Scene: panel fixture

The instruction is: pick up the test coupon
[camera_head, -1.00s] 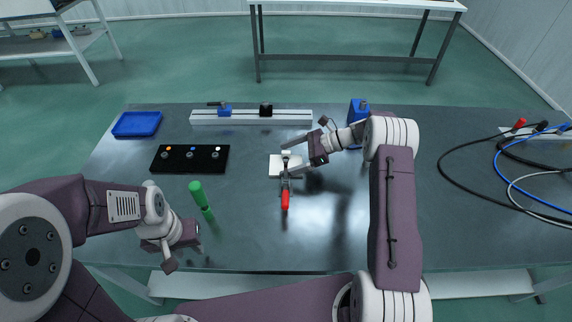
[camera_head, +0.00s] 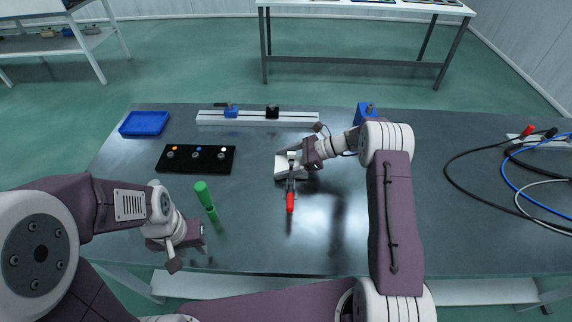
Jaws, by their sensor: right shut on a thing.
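A pale, flat piece that I take for the test coupon (camera_head: 282,168) lies at the clamp on the middle of the table. A toggle clamp with a red handle (camera_head: 290,203) lies across it, the handle toward me. My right gripper (camera_head: 298,161) comes in from the right and is shut on the pale piece at its right side; its fingers hide part of it. Whether the clamp presses on the piece is too small to tell. My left gripper (camera_head: 189,256) hangs near the table's front left, empty, its fingers apart.
A black panel with coloured knobs (camera_head: 196,159), a blue tray (camera_head: 144,123) and a grey rail (camera_head: 300,118) lie further back. Cables (camera_head: 510,185) loop at the right. The front middle of the table is clear.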

